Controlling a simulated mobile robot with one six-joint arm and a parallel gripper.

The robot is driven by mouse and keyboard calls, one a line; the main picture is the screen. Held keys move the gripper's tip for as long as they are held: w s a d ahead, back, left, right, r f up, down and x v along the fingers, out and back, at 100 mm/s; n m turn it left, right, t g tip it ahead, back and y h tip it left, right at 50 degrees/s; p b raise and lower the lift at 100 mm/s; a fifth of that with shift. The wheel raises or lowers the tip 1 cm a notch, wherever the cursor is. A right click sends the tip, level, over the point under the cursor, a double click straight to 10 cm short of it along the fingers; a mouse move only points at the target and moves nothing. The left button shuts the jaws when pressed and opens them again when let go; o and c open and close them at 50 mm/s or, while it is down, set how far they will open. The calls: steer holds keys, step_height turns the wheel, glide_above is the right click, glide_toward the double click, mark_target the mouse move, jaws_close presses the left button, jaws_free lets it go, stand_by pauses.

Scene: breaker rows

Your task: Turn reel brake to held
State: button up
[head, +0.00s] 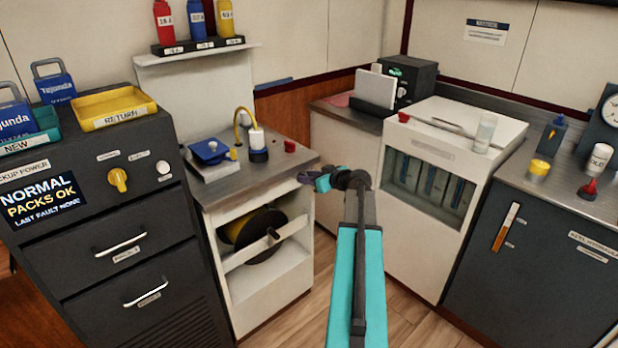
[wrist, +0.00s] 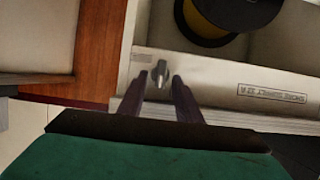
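A cable reel (head: 258,236), black with a yellow rim, sits in the open bay of the white cabinet (head: 262,292). It also shows at the top of the wrist view (wrist: 222,18). A small grey metal lever (wrist: 160,79) sticks out of the cabinet's pale face beside a small label; I take it for the reel brake. Its setting cannot be read. My gripper (head: 304,179) is at the cabinet's upper right edge. In the wrist view my gripper (wrist: 160,76) is open, one finger on each side of the lever, with gaps visible. The lever cannot be made out in the head view.
A pale crossbar (head: 262,245) runs in front of the reel. A label reading SHORE CONNECT 32 A (wrist: 272,93) shows upside down on the face. A red knob (head: 290,146) stands on the countertop above. A white cabinet with a window (head: 428,190) stands to the right.

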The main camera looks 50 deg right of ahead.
steer(key=shift+c, duration=0.2)
steer(key=shift+r, duration=0.1)
jaws_close()
steer(key=shift+w+m+y+b, duration=0.1)
steer(key=shift+m+y+b, duration=0.2)
steer(key=shift+b, duration=0.05)
steer(key=m+t+y+b, duration=0.1)
steer(key=m+y, duration=0.1)
steer(key=m, duration=0.2)
steer(key=d+f+m+t+y+b, duration=0.1)
steer(key=m+y, duration=0.1)
steer(key=m, duration=0.2)
steer(key=m+t+y+b, duration=0.1)
steer(key=m+y, duration=0.1)
steer(key=m, duration=0.2)
steer(key=shift+d+f+m+t, duration=0.3)
steer(key=shift+d+f+m, duration=0.05)
steer(key=shift+f+m, duration=0.05)
stand_by(0.5)
